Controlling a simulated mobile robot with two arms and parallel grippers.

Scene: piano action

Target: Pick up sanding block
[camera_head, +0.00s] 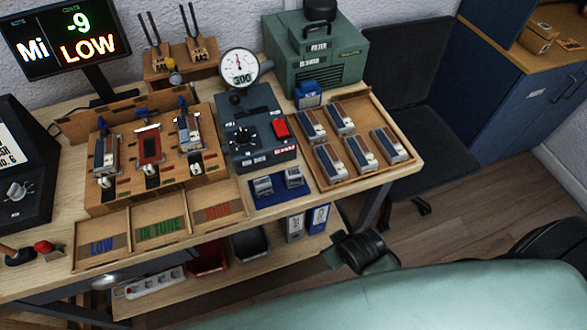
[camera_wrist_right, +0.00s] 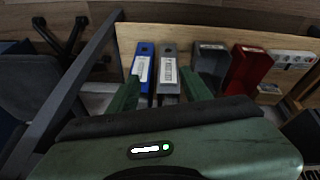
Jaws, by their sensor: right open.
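I cannot tell for sure which object is the sanding block. Two small grey-topped blocks, a left one (camera_head: 263,186) and a right one (camera_head: 294,177), lie on a dark blue mat (camera_head: 270,201) at the bench's front edge. A small blue block (camera_head: 308,93) sits before the green filter unit. My right gripper (camera_head: 359,250) is low in front of the bench, below and right of the mat, apart from these blocks. In the right wrist view its two green fingers (camera_wrist_right: 159,88) are spread and empty, facing the lower shelf. My left gripper is not in view.
A wooden tray (camera_head: 391,98) with several blue-and-brown blocks stands at the bench's right end. A grey gauge box (camera_head: 262,128) stands behind the mat. Binders (camera_wrist_right: 143,65) and a red bin (camera_wrist_right: 246,72) sit on the lower shelf. A dark chair (camera_head: 427,127) stands right of the bench.

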